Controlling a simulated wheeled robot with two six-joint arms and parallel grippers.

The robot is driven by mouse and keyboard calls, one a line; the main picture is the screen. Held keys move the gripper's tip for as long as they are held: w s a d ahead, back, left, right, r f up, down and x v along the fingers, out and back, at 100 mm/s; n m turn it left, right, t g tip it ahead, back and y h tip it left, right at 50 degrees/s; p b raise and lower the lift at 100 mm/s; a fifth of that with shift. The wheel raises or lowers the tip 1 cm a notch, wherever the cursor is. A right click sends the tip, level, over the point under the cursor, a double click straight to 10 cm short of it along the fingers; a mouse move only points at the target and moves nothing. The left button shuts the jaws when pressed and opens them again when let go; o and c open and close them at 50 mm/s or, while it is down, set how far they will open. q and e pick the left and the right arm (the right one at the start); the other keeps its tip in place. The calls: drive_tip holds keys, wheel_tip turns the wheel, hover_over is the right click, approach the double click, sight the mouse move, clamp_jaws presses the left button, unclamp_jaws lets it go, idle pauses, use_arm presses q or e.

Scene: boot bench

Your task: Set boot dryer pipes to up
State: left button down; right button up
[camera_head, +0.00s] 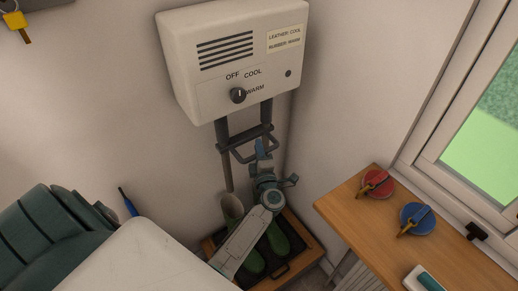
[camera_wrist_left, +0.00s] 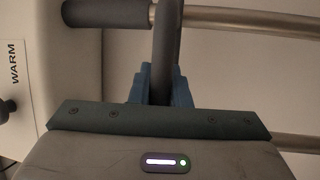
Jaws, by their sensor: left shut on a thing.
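The boot dryer (camera_head: 217,62) is a white box on the wall with a vent grille, a black knob (camera_head: 238,95) and OFF, COOL and WARM marks. Its pipes (camera_head: 228,168) hang downward below the box, dark at the top and thinner below. A dark handle bar (camera_head: 240,156) joins them. My left gripper (camera_head: 262,149) is at this bar, right of the left pipe. In the left wrist view the blue fingers (camera_wrist_left: 161,85) are shut on the dark bar (camera_wrist_left: 166,40), and a metal pipe (camera_wrist_left: 250,19) passes beyond. My right gripper is not in view.
Green boots (camera_head: 278,240) stand in a wooden-edged tray (camera_head: 283,282) below the pipes, partly hidden by my left arm. A wooden ledge (camera_head: 345,205) at the right holds a red tin (camera_head: 376,183) and a blue tin (camera_head: 418,218). A dark green padded thing (camera_head: 50,240) is at the left.

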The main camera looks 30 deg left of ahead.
use_arm(q)
drive_tip(key=shift+w+r, duration=0.1)
drive_tip(key=shift+r, duration=0.25)
drive_tip(key=c, duration=1.4)
unclamp_jaws()
drive_tip(key=shift+o, duration=0.2)
drive_tip(key=b+v, duration=0.4)
drive_tip(key=v, duration=0.7)
drive_tip(key=shift+a+f, duration=0.1)
drive_tip(key=shift+f, duration=0.05)
